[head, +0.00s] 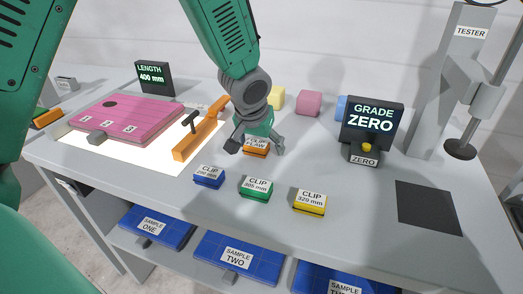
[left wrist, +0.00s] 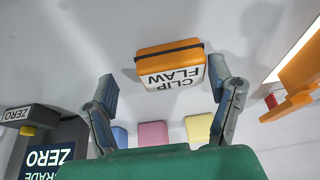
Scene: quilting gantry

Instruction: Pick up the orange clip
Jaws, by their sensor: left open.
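The orange clip (head: 256,151) lies on the grey table, with a white label reading "CLIP FLAW". In the left wrist view the orange clip (left wrist: 170,64) sits ahead of the fingertips, centred between them. My left gripper (head: 257,143) is just above and behind the clip, pointing down, its fingers spread to either side. In the left wrist view my left gripper (left wrist: 167,90) is open and empty, and the fingers do not touch the clip. My right gripper does not show.
Blue (head: 209,177), green (head: 256,187) and yellow (head: 310,202) clips lie in front. An orange bar tool (head: 200,135) and pink block (head: 125,117) are left. The ZERO display (head: 372,120) and tester stand (head: 450,90) are right. Coloured blocks (head: 309,103) stand behind.

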